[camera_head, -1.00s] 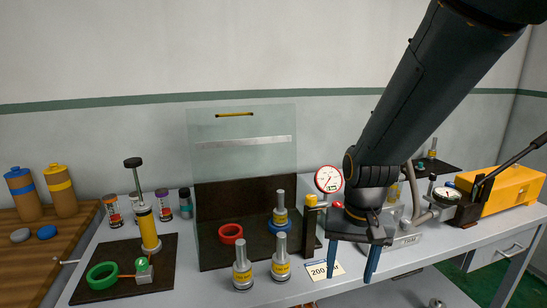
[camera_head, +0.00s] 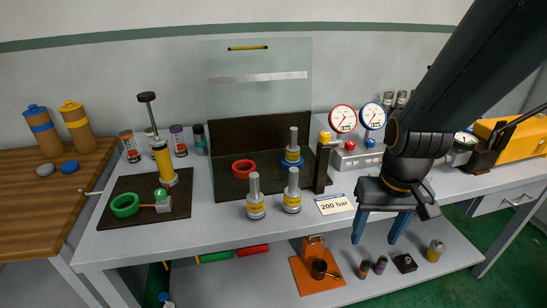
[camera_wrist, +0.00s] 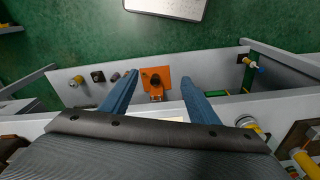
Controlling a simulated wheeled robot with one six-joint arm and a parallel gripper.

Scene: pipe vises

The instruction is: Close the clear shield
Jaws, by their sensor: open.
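The clear shield (camera_head: 259,98) stands upright at the back of a dark base (camera_head: 225,188) in the head view. A red ring (camera_head: 243,168) and a silver cylinder on a blue ring (camera_head: 292,150) are on the base. My gripper (camera_head: 384,241) is open and empty, pointing down at the bench's front edge, to the right of the shield and apart from it. Its blue fingers (camera_wrist: 157,93) show spread in the wrist view, and the shield is not visible there.
Two silver cylinders (camera_head: 256,198) stand in front of the base, near a "200 bar" card (camera_head: 334,205). A dark post (camera_head: 322,167) and two gauges (camera_head: 343,119) stand right of the base. A lower shelf holds an orange vise plate (camera_head: 302,276).

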